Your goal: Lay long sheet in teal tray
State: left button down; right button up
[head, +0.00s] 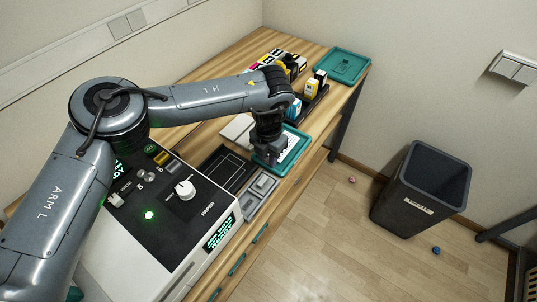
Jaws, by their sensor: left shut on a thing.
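My left arm reaches over the wooden table, and its gripper (268,155) points down over the near teal tray (305,139). The gripper is shut on what looks like the long sheet (291,147), a white patterned piece showing just right of the fingers. The sheet lies over or in this tray; I cannot tell whether it touches the bottom. The fingers and wrist hide its left part. A second teal tray (343,66) sits at the table's far end. My right gripper is not in view.
A white-and-black machine (180,205) with a knob and green light stands at the near left. A black tray (227,168) and a grey sectioned tray (262,189) lie beside it. Coloured cartridges (315,84) stand farther back. A dark bin (422,190) is on the floor.

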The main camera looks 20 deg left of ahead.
pick_arm(q)
jog(key=c, duration=0.9)
grip_release()
notch_tip(320, 180, up, 13)
jog(key=shift+b, duration=0.45)
